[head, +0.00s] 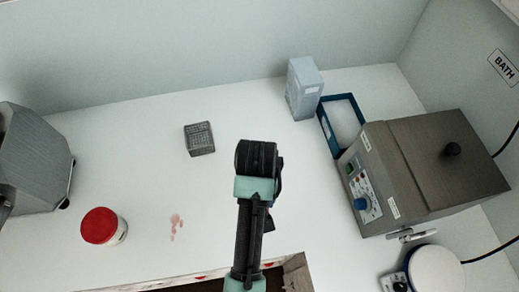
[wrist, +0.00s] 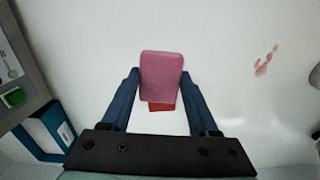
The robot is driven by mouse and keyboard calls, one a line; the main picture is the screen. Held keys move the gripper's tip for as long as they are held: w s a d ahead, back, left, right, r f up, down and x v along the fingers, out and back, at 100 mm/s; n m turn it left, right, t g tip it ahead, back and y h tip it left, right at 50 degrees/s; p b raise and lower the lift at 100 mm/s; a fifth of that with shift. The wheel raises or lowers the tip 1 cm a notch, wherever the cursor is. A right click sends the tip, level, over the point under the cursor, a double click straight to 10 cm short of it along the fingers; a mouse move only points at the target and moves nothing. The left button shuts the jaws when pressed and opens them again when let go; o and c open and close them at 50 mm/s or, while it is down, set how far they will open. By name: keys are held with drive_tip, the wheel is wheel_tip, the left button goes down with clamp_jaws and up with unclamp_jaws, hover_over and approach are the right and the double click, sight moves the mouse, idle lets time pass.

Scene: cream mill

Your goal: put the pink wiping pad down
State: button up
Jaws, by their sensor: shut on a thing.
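The pink wiping pad (wrist: 161,72) is in the wrist view, held between the two blue fingers of my gripper (wrist: 160,76). A red patch shows at its near edge; I cannot tell whether it is part of the pad. The white counter lies behind the pad, and I see no contact between them. A pinkish-red smear (wrist: 266,61) is on the counter to the right, apart from the pad. The smear also shows in the head view (head: 176,226), left of my arm. In the head view my arm hides the gripper's fingers and the pad.
A red-lidded jar (head: 100,227) stands at left, near a grey machine (head: 35,160). Counter between block and jar is clear.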

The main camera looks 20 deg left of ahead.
drive_tip(key=shift+s+a+n, duration=0.3)
drive_tip(key=shift+a+n, duration=0.1)
drive_tip(key=shift+a, duration=0.1)
wheel_tip(320, 180, down, 10)
drive_tip(key=shift+r+p, duration=0.2)
drive_tip(key=shift+p, duration=0.35)
drive_tip(key=shift+f, duration=0.15)
drive_tip(key=o, duration=1.3)
wheel_tip(320, 180, up, 12)
drive_tip(key=shift+r+b, duration=0.2)
drive_tip(key=shift+b, duration=0.15)
